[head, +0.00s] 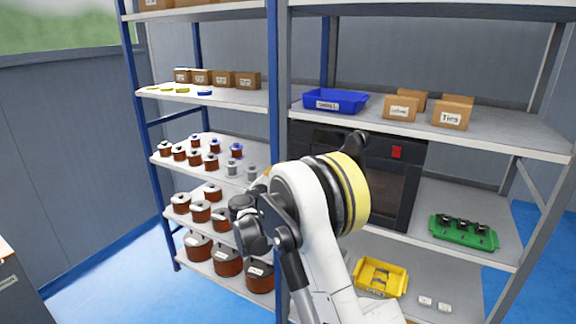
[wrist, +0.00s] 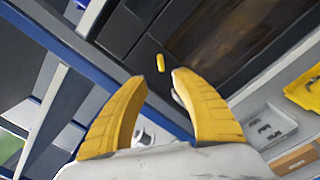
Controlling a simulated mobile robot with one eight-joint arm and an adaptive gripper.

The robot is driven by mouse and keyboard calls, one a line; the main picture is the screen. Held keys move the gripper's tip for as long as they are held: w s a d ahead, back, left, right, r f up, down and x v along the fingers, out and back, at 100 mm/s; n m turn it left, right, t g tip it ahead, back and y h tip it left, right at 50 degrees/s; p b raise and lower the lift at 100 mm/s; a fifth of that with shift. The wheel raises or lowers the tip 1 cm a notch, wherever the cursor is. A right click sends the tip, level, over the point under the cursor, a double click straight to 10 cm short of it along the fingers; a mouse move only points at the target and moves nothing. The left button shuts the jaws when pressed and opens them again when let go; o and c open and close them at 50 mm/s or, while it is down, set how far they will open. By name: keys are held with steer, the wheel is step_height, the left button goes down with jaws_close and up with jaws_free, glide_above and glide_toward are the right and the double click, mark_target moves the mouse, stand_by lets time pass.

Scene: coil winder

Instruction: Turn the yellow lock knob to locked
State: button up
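The yellow lock knob (wrist: 160,63) shows in the wrist view as a small upright yellow bar on the dark front of the winder cabinet (wrist: 135,30). In the head view the cabinet (head: 392,190) stands on the right shelf, and my arm covers its left part, so the knob is hidden there. My gripper (wrist: 158,82) is open, with its two yellow fingers apart and nothing between them. The knob appears just beyond the gap between the fingertips. I see no contact with it.
A blue shelf post (wrist: 95,60) runs close beside the cabinet. A yellow tray (head: 380,277) and a green tray (head: 463,232) sit on the right shelves. Several copper coils (head: 200,211) stand on the left shelves. A blue bin (head: 335,101) and cardboard boxes (head: 399,108) are above the cabinet.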

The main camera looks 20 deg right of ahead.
steer(key=b+x, duration=0.2)
steer(key=x, duration=0.8)
steer(key=shift+d, duration=0.1)
steer(key=shift+s, duration=0.1)
jaws_close()
